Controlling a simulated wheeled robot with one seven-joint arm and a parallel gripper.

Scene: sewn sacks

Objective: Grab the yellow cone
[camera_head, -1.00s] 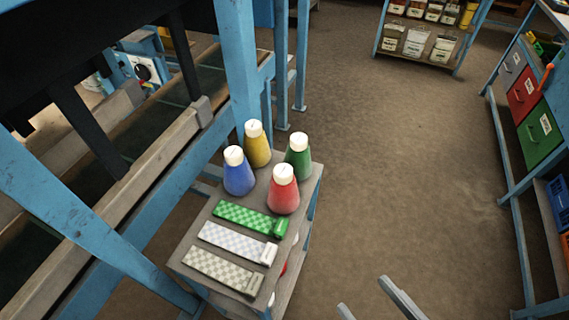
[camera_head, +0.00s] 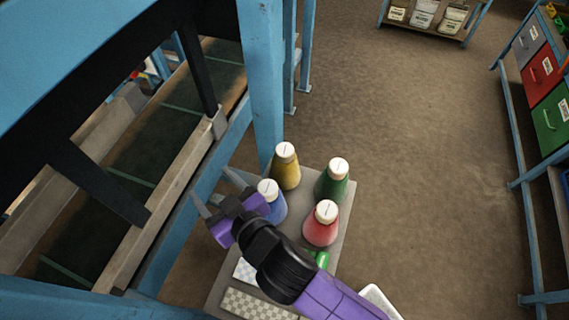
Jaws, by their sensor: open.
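The yellow cone (camera_head: 286,172), with a white cap, stands upright at the back of a small grey table (camera_head: 341,222). My gripper (camera_head: 216,188) is open and empty, to the left of the yellow cone and apart from it in the picture. A blue cone (camera_head: 275,208) stands just in front of the yellow one, partly hidden by my gripper. A green cone (camera_head: 333,183) stands to the right, and a red cone (camera_head: 321,228) nearer at the right.
Checkered strips, one pale (camera_head: 252,305), lie on the table's near part, partly hidden by my arm. A blue post (camera_head: 262,80) rises behind the table. A conveyor frame (camera_head: 170,190) runs along the left. The floor to the right is clear.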

